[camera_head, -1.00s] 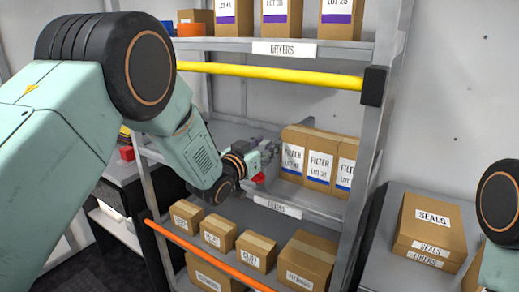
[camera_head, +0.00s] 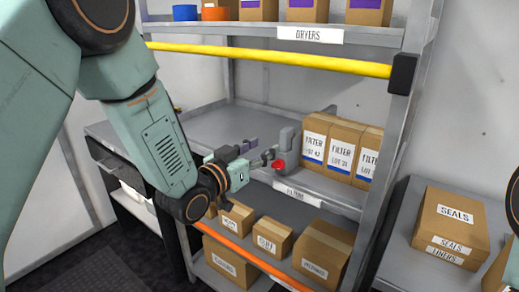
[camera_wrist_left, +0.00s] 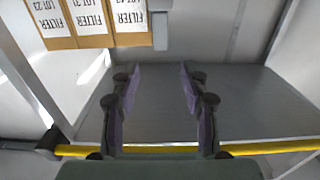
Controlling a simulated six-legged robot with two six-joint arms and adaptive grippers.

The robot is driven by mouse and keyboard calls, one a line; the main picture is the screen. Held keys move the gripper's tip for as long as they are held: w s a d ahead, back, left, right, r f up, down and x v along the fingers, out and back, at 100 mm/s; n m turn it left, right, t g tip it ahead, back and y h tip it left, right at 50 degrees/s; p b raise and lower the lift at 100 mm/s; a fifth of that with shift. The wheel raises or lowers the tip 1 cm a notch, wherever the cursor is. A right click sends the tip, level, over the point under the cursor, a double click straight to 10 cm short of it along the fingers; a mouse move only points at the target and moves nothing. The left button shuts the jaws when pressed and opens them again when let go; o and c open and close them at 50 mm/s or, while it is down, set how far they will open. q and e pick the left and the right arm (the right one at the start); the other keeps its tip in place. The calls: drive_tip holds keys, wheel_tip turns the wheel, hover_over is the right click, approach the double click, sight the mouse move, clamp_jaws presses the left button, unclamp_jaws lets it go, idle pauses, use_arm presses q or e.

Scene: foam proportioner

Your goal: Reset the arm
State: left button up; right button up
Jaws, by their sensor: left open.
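My left gripper (camera_head: 258,150) is open over the middle shelf, with its arm reaching in from the left. In the left wrist view its two purple-lined fingers (camera_wrist_left: 159,78) are spread apart with nothing between them. A grey part with a red knob (camera_head: 288,148) stands on the shelf, left of the filter boxes. It is just beyond the fingertips; in the left wrist view the grey part (camera_wrist_left: 160,32) shows beside the boxes, clear of the fingers. My right gripper is out of view; only a bit of that arm shows at the right edge.
Filter boxes (camera_head: 343,150) stand right of the grey part. A yellow bar (camera_head: 270,56) crosses above the middle shelf, an orange bar (camera_head: 245,255) below. Cartons (camera_head: 272,236) fill the lower shelf. A seals box (camera_head: 449,222) is on the right table. The middle shelf's left is bare.

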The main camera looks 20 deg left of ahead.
use_arm(q)
drive_tip(key=s+a+f+n+g+y, duration=0.1)
drive_tip(key=s+f+g+y, duration=0.2)
drive_tip(key=f, duration=0.4)
drive_tip(key=s+a+f+n+g+b, duration=0.1)
drive_tip(key=s+a+f+g, duration=0.1)
drive_tip(key=s+f, duration=0.5)
drive_tip(key=s+a+f+n+g+y, duration=0.1)
drive_tip(key=s+f+g+y, duration=0.15)
drive_tip(key=f, duration=0.55)
drive_tip(key=s+a+f+g+b, duration=0.1)
drive_tip(key=s+f+g, duration=0.3)
drive_tip(key=s+f, duration=0.4)
drive_tip(key=s+f+n+g+b, duration=0.1)
drive_tip(key=s+f+g, duration=0.4)
drive_tip(key=s, duration=1.7)
wheel_tip(320, 180, down, 4)
drive_tip(key=shift+a+r+y, duration=0.2)
drive_tip(key=shift+a+y, duration=0.15)
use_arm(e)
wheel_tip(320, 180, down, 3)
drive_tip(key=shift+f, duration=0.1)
use_arm(q)
drive_tip(key=shift+w+g, duration=0.1)
drive_tip(key=shift+g, duration=0.15)
drive_tip(key=shift+c, duration=0.8)
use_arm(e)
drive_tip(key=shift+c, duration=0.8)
